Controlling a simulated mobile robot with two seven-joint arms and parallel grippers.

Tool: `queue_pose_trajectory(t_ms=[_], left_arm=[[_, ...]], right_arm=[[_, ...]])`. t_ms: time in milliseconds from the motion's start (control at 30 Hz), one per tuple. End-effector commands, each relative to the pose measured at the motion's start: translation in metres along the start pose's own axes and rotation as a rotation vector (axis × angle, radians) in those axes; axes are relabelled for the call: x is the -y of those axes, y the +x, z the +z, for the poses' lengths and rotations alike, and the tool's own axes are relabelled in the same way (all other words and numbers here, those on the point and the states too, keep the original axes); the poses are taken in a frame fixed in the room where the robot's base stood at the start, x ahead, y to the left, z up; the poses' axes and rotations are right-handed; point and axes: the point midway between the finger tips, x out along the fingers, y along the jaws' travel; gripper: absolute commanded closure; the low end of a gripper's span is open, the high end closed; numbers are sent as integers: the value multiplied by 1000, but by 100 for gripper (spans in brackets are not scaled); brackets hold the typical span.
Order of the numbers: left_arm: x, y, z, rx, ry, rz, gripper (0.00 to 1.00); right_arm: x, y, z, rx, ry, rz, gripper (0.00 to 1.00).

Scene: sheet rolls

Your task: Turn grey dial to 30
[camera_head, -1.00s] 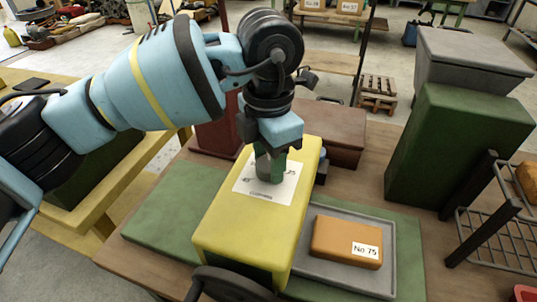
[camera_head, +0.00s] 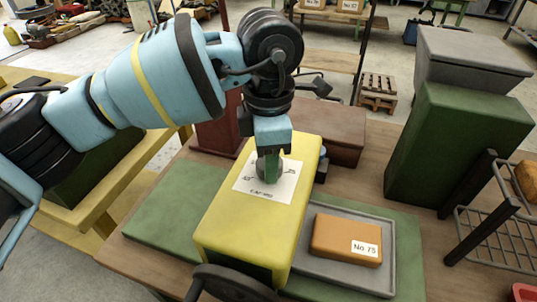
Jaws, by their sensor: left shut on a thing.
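The grey dial (camera_head: 262,170) sits on a white label (camera_head: 284,185) on top of a yellow box (camera_head: 226,228). My left gripper (camera_head: 269,172) points straight down over it, its green fingers shut on the dial. The gripper hides part of the dial and part of the label. The label's numbers and the dial's pointer are too small or covered to read. My right gripper is not in view.
An orange block marked No 75 (camera_head: 336,238) lies on a grey tray (camera_head: 390,272) right of the yellow box. A dark handwheel (camera_head: 234,285) is at the box's front. A green box (camera_head: 455,150) and wire rack (camera_head: 500,240) stand at right.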

Motion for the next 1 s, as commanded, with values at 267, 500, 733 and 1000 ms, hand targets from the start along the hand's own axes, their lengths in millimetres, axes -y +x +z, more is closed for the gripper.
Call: queue_pose_trajectory(t_ms=[267, 500, 733, 1000], left_arm=[[0, 0, 0, -1, -1, 0, 44], [0, 0, 0, 0, -1, 0, 35], [0, -9, 1, 2, -2, 2, 35], [0, -51, 0, 1, -2, 3, 35]], right_arm=[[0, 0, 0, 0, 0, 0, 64], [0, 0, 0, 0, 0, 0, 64], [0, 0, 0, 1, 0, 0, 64], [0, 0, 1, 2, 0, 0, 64]])
